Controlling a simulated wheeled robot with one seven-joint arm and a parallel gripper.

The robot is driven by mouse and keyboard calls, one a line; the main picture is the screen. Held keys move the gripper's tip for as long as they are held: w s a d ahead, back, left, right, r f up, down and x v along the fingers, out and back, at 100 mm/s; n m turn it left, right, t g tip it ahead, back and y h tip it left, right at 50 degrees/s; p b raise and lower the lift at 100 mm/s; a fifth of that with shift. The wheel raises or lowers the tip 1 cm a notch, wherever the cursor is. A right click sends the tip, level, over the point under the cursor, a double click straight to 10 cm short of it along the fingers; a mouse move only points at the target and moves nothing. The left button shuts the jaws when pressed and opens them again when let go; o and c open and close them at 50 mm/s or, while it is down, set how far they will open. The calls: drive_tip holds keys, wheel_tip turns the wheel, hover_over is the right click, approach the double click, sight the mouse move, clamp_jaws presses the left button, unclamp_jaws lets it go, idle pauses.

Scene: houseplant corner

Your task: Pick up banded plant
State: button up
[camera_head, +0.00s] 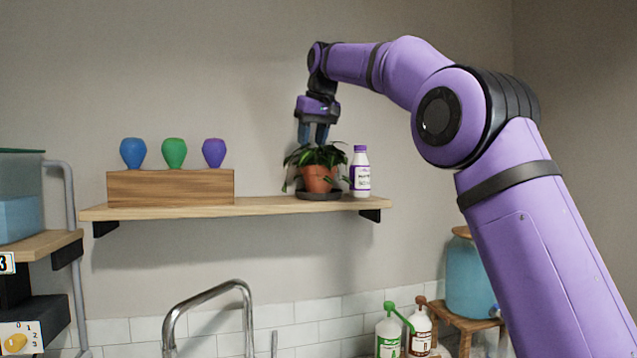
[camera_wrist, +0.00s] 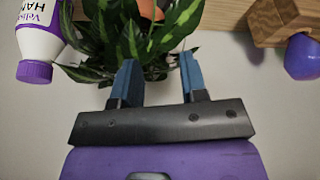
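The potted plant (camera_head: 318,166) stands upright on the wall shelf, with green leaves over an orange-brown terracotta pot (camera_head: 317,180) on a dark saucer (camera_head: 318,194). I cannot make out a band on it. My gripper (camera_head: 313,136) points down just above the plant, its fingertips at the top leaves. In the wrist view the leaves (camera_wrist: 112,42) lie beyond and around the fingertips of my gripper (camera_wrist: 158,62). The two blue fingers are apart with no pot between them. The pot (camera_wrist: 150,10) shows only partly at the top edge.
A white bottle with a purple cap (camera_head: 361,172) stands close on the plant's right. A wooden block (camera_head: 170,188) with blue, green and purple bulb shapes is on the shelf (camera_head: 270,206) to the left. A bare shelf stretch lies between block and plant. A faucet (camera_head: 208,300) is below.

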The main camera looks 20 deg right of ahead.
hover_over(319, 181)
drive_tip(key=w+a, duration=0.2)
drive_tip(key=a, duration=0.1)
drive_tip(key=shift+f, duration=2.9)
clamp_jaws()
